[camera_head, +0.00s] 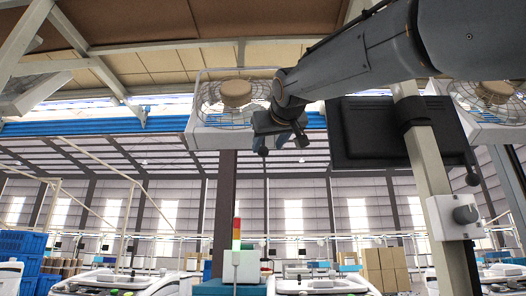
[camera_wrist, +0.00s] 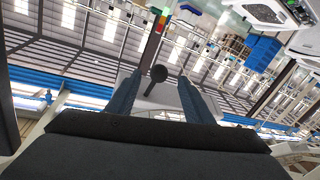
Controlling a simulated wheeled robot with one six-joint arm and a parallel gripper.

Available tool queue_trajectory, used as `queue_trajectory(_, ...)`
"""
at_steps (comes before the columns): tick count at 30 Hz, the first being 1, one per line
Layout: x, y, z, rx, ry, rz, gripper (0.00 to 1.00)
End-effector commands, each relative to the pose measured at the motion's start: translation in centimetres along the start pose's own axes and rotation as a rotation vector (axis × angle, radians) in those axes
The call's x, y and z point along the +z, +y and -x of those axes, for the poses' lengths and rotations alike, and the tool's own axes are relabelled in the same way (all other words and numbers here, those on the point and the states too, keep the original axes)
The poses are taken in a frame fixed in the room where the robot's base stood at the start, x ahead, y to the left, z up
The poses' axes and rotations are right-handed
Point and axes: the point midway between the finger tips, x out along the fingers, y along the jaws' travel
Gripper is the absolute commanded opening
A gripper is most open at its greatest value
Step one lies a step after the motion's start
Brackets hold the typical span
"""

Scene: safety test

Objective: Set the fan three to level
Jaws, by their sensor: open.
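A caged fan (camera_head: 207,97) with a tan hub hangs at upper centre in the head view. Another caged fan (camera_head: 500,98) is cut by the right edge. No number shows on either. My gripper (camera_head: 278,143) is raised in front of the left fan's lower right side, pointing away. In the wrist view my gripper (camera_wrist: 160,98) is open, fingers apart. Between them shows a dark round knob on a stem (camera_wrist: 158,74), with a pale grey surface behind; contact cannot be told.
A black panel (camera_head: 375,130) hangs right of my gripper beside the pale post (camera_head: 424,150). A signal light (camera_head: 237,230) stands below on a white box. White machines (camera_head: 120,282), blue crates (camera_head: 22,243) and cartons (camera_head: 385,268) lie lower.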

Motion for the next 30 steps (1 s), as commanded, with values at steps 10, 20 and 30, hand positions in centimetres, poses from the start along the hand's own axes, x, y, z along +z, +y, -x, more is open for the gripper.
queue_trajectory(10, -1.1, 0.1, -3.6, 0.001, 0.012, 0.001, 0.47)
queue_trajectory(20, -1.1, 0.1, -7.1, 0.000, 0.014, 0.000, 0.47)
queue_trajectory(30, -0.9, 0.1, -7.4, 0.000, 0.014, 0.000, 0.42)
